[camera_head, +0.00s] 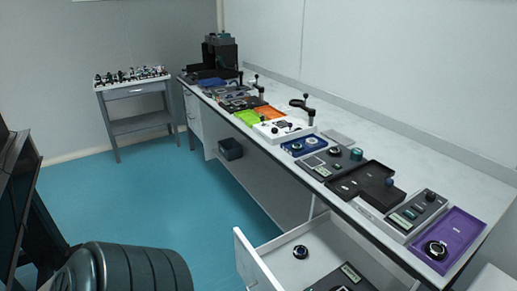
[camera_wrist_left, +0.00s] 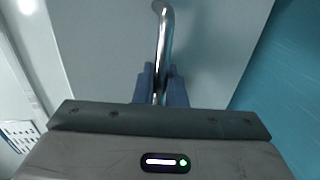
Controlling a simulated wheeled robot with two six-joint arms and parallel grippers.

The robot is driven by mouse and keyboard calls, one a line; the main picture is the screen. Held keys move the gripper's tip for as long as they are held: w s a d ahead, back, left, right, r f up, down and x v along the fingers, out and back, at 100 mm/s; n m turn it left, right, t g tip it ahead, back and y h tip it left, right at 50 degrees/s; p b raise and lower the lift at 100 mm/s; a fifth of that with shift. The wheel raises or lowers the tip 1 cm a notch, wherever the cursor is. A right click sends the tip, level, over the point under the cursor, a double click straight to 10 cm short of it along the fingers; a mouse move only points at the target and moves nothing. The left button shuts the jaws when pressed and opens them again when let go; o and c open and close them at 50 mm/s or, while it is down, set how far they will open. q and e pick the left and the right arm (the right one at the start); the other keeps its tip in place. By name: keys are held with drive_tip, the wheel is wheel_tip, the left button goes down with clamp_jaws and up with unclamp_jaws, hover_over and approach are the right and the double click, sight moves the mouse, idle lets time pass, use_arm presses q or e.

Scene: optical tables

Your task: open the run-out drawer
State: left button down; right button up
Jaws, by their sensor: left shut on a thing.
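A white drawer (camera_head: 247,262) under the near part of the long bench stands pulled out in the head view. A round dark-rimmed item (camera_head: 300,252) and a dark device with a pale display (camera_head: 350,273) lie inside it. Its lower part is cut off by the picture edge. In the left wrist view my left gripper (camera_wrist_left: 161,88) is shut on a shiny metal bar handle (camera_wrist_left: 165,38) fixed to a plain grey panel (camera_wrist_left: 220,45). The gripper's hold is not visible in the head view. My right gripper is in neither view.
The long bench (camera_head: 465,170) carries trays and instruments, including a purple tray (camera_head: 462,232) at its near end. A small side table (camera_head: 140,127) stands at the back. The blue floor (camera_head: 130,200) left of the bench is clear.

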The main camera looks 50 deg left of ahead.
use_arm(q)
drive_tip(key=c, duration=1.6)
unclamp_jaws()
drive_tip(key=shift+f, duration=0.1)
drive_tip(key=shift+o, duration=0.2)
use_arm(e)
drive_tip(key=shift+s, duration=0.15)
use_arm(q)
drive_tip(key=v, duration=1)
drive_tip(key=shift+s, duration=0.35)
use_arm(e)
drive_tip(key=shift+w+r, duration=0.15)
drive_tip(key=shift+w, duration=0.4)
use_arm(q)
drive_tip(key=shift+a, duration=0.15)
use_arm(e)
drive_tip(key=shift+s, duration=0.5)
